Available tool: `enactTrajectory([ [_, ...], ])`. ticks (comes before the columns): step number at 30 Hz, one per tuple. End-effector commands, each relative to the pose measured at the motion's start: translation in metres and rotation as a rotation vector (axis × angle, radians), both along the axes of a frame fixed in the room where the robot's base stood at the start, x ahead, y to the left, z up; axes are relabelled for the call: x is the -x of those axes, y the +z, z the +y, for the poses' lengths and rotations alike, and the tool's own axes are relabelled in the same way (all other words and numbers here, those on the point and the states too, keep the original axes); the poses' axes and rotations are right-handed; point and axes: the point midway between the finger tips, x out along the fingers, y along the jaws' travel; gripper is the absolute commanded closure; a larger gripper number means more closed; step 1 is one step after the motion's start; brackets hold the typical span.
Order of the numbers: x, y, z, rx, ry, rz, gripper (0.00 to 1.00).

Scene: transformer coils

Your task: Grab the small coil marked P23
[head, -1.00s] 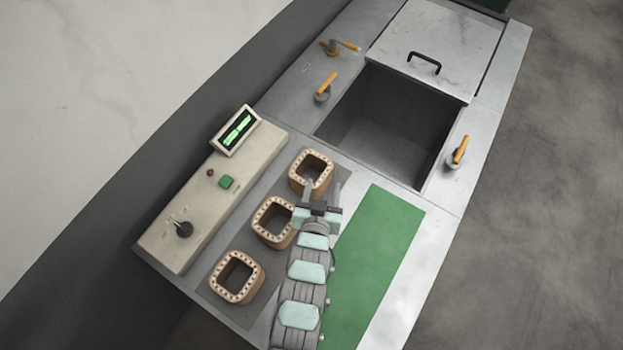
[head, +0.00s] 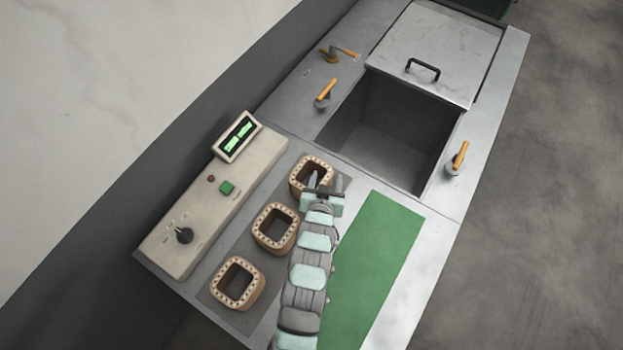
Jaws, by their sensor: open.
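Three small square tan coils stand in a row on a dark grey mat. The far coil (head: 302,166) is partly hidden by my gripper. The middle coil (head: 268,236) and the near coil (head: 237,283) show clear open centres. No P23 marking is readable on any of them. My gripper (head: 326,181) is open and empty. Its fingers are at the far coil, the left finger over its opening and the right finger beyond its right side. I cannot tell how far down the fingers reach.
A control box (head: 205,215) with a lit green display (head: 238,136) and a knob stands left of the coils. A green mat (head: 385,245) lies to the right. Behind is an open rectangular well (head: 390,135) with a handled lid (head: 435,50) and several orange-handled clamps (head: 458,158) around it.

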Motion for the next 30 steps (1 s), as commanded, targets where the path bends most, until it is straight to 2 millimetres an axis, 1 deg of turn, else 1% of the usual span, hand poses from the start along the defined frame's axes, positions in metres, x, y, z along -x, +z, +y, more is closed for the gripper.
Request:
enactTrajectory([
  [1, -0.0067, -0.0027, -0.0011, 0.000, 0.000, 0.001, 0.46],
  [4, -0.0132, -0.0075, -0.0023, 0.000, -0.001, 0.002, 0.46],
  [11, -0.0147, -0.0098, -0.0021, 0.000, 0.000, 0.003, 0.46],
  [12, -0.0148, -0.0096, -0.0021, 0.000, 0.000, 0.002, 0.47],
  [30, -0.0146, -0.0095, -0.0024, 0.001, 0.000, 0.002, 0.96],
])
